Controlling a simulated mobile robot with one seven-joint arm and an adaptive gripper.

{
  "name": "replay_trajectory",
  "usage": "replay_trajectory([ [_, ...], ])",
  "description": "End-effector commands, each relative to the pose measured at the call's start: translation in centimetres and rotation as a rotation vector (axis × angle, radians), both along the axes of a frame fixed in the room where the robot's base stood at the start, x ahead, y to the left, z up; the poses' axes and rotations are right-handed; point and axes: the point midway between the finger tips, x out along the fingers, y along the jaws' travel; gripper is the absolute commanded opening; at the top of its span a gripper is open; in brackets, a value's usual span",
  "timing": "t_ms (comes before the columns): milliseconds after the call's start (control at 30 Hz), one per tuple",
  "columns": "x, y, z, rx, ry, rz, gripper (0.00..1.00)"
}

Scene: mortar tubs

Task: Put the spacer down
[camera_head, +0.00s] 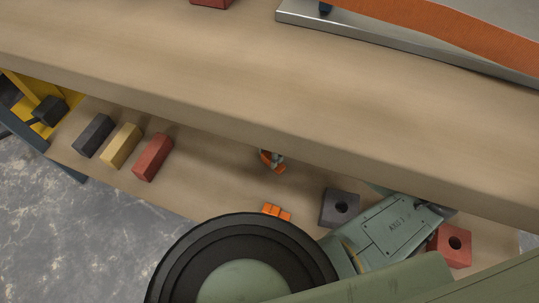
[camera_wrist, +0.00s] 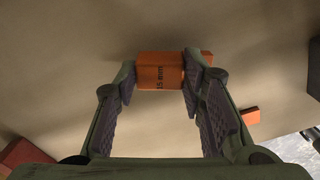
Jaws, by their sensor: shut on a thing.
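An orange spacer (camera_wrist: 160,77) marked "15 mm" is between the two finger pads of my gripper (camera_wrist: 159,72) in the wrist view. My gripper is shut on it. Part of the orange shows past the right fingertip. The surface behind it is plain beige; I cannot tell whether the spacer touches it. In the head view my fingers are not clearly seen.
A small orange piece (camera_wrist: 250,116) lies right of my fingers. On the lower shelf are orange blocks (camera_head: 277,212), a dark holed block (camera_head: 340,207), a red holed block (camera_head: 451,246), and black (camera_head: 94,135), yellow (camera_head: 121,145) and red (camera_head: 153,157) bars. The upper board (camera_head: 230,80) overhangs.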

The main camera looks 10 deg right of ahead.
Motion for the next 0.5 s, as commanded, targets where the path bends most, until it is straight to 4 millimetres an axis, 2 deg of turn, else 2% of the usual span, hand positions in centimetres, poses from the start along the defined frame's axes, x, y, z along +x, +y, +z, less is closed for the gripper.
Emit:
replay_trajectory([
  [33,-0.05,0.04,-1.01,0.002,0.001,-0.001,0.13],
  [100,-0.03,0.02,-1.49,0.001,0.001,0.0,0.13],
  [467,-0.01,-0.02,-1.92,-0.001,0.0,0.001,0.13],
  [500,-0.01,0.0,-1.76,-0.001,0.0,0.001,0.39],
])
